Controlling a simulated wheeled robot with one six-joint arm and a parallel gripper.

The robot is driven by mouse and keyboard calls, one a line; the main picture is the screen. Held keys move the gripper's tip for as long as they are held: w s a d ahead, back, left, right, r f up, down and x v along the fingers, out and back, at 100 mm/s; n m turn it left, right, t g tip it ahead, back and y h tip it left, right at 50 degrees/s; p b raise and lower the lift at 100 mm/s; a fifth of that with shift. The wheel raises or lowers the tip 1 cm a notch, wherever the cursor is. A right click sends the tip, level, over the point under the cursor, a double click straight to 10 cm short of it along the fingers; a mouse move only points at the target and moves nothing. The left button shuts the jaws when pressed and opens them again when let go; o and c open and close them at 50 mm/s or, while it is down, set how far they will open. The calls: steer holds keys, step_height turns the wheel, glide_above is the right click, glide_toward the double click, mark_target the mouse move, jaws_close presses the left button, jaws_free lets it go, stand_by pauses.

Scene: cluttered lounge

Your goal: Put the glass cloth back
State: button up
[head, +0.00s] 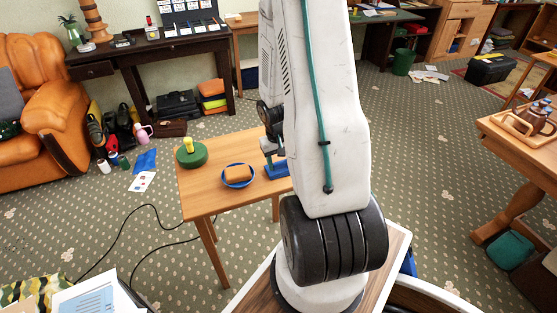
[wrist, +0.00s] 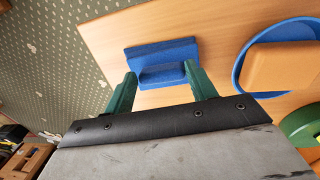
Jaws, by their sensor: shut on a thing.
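A blue piece (wrist: 160,52) with a flat slab and a raised ridge is on the wooden table. I take it for the glass cloth but cannot be sure. My gripper (wrist: 160,77) has its green fingers at the two ends of the ridge, shut on it. In the head view the blue piece (head: 279,169) is at the table's right side, below my gripper (head: 272,156) and partly hidden by my arm. I cannot tell whether it is clear of the tabletop.
On the wooden table (head: 215,198), a blue round dish (head: 225,182) holds a tan block (head: 238,173). A green round thing (head: 192,160) with a yellow top stands at the left. The table's front is bare. A dark cable (head: 130,240) lies on the carpet.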

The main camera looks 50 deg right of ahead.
mark_target(277, 165)
steer(key=o, duration=1)
steer(key=shift+o, duration=0.2)
step_height(277, 165, up, 12)
steer(key=a, duration=0.1)
steer(key=w+a+r+n, duration=0.1)
steer(key=a+r+n, duration=0.1)
steer(key=a+r, duration=0.8)
steer(key=s+a+r+n+t, duration=0.1)
steer(key=s+a+r+n, duration=0.1)
steer(key=s+a+r, duration=0.4)
steer(key=s+a+r+n+y, duration=0.1)
steer(key=s+a+r, duration=0.4)
steer(key=a, duration=0.7)
steer(key=shift+s+a+r+n+t, duration=0.4)
steer(key=shift+s+n, duration=0.3)
steer(key=shift+s, duration=0.4)
